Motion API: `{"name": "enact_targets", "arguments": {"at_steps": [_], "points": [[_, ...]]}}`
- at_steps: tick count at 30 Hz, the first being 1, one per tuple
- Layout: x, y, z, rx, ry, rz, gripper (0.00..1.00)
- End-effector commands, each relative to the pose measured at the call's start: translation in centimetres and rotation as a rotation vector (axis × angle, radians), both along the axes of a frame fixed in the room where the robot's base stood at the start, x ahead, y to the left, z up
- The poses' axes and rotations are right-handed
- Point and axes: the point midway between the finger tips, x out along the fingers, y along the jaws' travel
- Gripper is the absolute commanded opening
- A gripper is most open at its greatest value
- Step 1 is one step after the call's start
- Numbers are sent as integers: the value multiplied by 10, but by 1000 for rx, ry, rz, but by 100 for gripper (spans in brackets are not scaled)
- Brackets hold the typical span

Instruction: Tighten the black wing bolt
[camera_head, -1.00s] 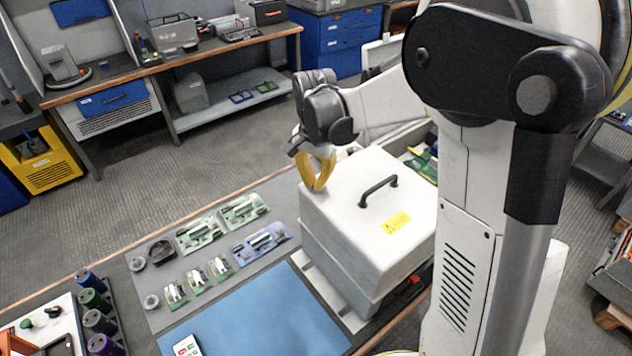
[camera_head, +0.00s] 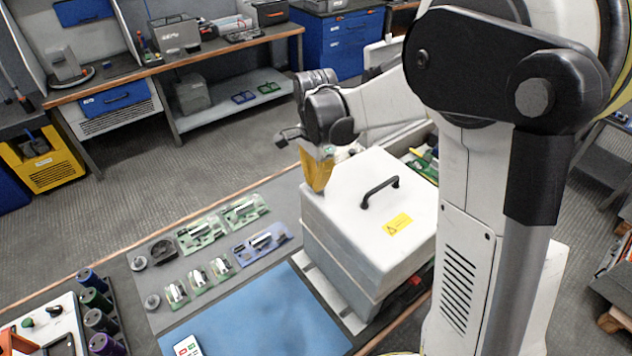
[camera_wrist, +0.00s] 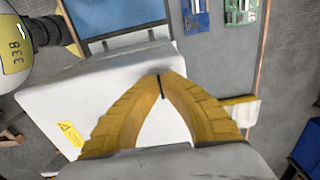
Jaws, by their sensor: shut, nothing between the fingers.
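My gripper (camera_head: 318,188) has yellow fingers pointing down at the left back corner of a white box (camera_head: 360,190) with a black handle. In the wrist view the fingertips of my gripper (camera_wrist: 163,76) meet over the edge of the white box (camera_wrist: 80,85), with nothing clearly held. A thin dark line shows between the tips; I cannot tell whether it is a gap or part of a bolt. I cannot make out the black wing bolt in either view; the fingers may hide it. Whether the tips touch the box is unclear.
A grey bench mat beside the box holds green and blue circuit boards (camera_head: 262,243) and a blue mat (camera_head: 265,315). Coloured cylinders (camera_head: 95,298) stand at the bottom left. A black handle (camera_head: 380,190) rises from the box lid. Floor behind the bench is clear.

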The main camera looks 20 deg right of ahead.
Motion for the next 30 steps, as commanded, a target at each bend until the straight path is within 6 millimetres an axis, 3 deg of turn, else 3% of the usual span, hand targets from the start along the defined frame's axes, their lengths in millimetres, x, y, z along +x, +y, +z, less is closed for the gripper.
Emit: {"name": "enact_targets", "arguments": {"at_steps": [7, 8, 10, 11, 20, 25, 30], "points": [[0, 1, 0, 1, -1, 1, 0], [0, 1, 0, 1, -1, 1, 5], [0, 1, 0, 1, -1, 1, 26], [0, 1, 0, 1, -1, 1, 29], [0, 0, 1, 0, -1, 1, 29], [0, 0, 20, 0, -1, 1, 29], [0, 0, 59, 0, -1, 1, 29]]}}
